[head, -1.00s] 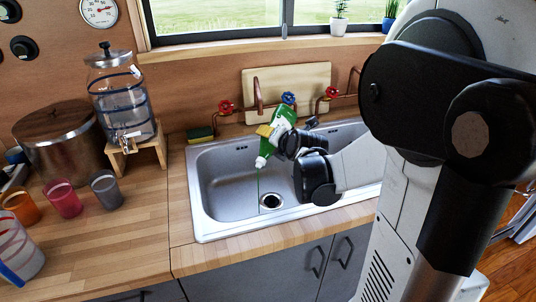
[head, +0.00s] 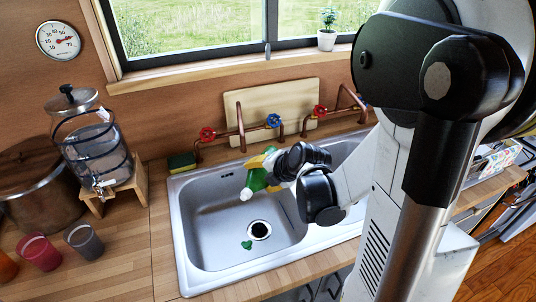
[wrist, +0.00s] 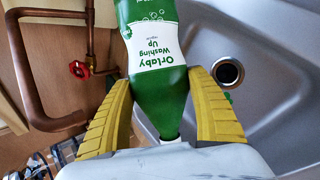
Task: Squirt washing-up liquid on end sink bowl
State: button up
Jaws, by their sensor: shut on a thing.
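My gripper (head: 268,165) is shut on a green washing-up liquid bottle (head: 256,182) above the left sink bowl (head: 205,225). The bottle is tilted, with its white nozzle low and pointing to the lower left. In the wrist view, the yellow fingers of my gripper (wrist: 160,105) press on both sides of the bottle (wrist: 157,85), whose label reads "Ortaby Washing Up". A small green patch of liquid (head: 246,245) lies on the bowl floor beside the drain (head: 259,230). No stream shows at the nozzle. My arm partly hides the right bowl.
Copper taps with a red handle (head: 207,134) and a blue handle (head: 273,120) stand behind the sink. A sponge (head: 182,162) lies at its back left corner. A water dispenser (head: 92,150), a pot and cups stand on the left counter.

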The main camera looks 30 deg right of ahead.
aim_at(245, 195)
jog(key=shift+s+a+r+m+g+y+p, duration=0.3)
jog(key=shift+m+g+y+p, duration=0.2)
jog(key=shift+g+y+p, duration=0.3)
jog(key=shift+s+a+f+m+g+y+p, duration=0.15)
jog(key=shift+a+m+g+y+p, duration=0.15)
jog(key=shift+y, duration=0.25)
jog(key=shift+s+a+r+m+g+y+p, duration=0.1)
jog(key=shift+s+a+m+g+y, duration=0.1)
jog(key=shift+g+y, duration=0.3)
jog(key=s+a+m+g+y+b, duration=0.1)
jog(key=a+y+b, duration=0.1)
jog(key=s+a+m+g+y+b, duration=0.1)
jog(key=a+y+b, duration=0.1)
jog(key=y+b, duration=0.1)
jog(key=s+a+m+g+y+b, duration=0.1)
jog(key=s+a+y+b, duration=0.1)
jog(key=y, duration=0.1)
jog(key=shift+r+m, duration=0.4)
jog(key=shift+s+a+r+m+g+y+b, duration=0.3)
jog(key=shift+a+r+g+y+b, duration=0.15)
jog(key=shift+b, duration=0.2)
jog(key=shift+r, duration=0.1)
